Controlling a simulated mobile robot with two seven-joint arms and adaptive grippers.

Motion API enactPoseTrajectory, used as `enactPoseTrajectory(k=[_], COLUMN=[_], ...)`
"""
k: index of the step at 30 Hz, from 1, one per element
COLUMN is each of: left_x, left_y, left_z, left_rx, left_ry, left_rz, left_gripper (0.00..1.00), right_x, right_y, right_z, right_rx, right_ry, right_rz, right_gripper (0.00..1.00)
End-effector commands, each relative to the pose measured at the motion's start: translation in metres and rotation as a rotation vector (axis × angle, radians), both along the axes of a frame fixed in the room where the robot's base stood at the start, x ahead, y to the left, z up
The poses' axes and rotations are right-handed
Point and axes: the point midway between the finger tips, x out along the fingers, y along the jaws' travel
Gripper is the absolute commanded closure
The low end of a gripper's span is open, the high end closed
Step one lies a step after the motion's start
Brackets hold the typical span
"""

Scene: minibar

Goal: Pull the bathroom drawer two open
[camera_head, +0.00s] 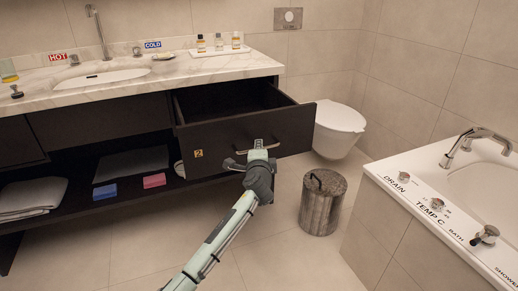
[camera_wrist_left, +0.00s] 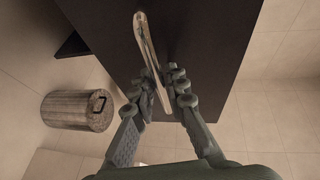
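The dark drawer two (camera_head: 246,138), marked with a yellow "2" label, stands pulled well out from under the marble counter. Its empty-looking inside shows from above. Its metal handle (camera_head: 262,146) is on the front panel. My left gripper (camera_head: 256,160) is at this handle. In the left wrist view, the fingers of the left gripper (camera_wrist_left: 160,84) lie on both sides of the handle (camera_wrist_left: 151,50) and appear closed on it, with the dark drawer front (camera_wrist_left: 205,40) behind. My right gripper is in neither view.
The bathtub (camera_head: 420,215) is at the right. A lower shelf (camera_head: 75,207) holds towels and small boxes. Floor in front is clear.

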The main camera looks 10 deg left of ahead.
Motion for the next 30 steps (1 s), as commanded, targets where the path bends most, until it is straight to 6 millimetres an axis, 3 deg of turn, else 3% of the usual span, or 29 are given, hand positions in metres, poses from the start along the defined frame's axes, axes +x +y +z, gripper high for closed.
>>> enactPoseTrajectory(k=[3,14,30], left_x=[0.000,-0.005,-0.101], left_y=[0.000,-0.001,-0.020], left_z=[0.000,0.001,0.018], left_rx=[0.000,0.000,-0.002], left_ry=[0.000,0.000,0.000], left_rz=[0.000,-0.002,-0.002], left_gripper=[0.69,0.69,0.69], right_x=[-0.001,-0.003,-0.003], right_y=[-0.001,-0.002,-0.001], right_z=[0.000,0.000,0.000], right_rx=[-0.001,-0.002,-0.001], right_ry=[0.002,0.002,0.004], right_rz=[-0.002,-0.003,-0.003], right_gripper=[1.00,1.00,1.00])
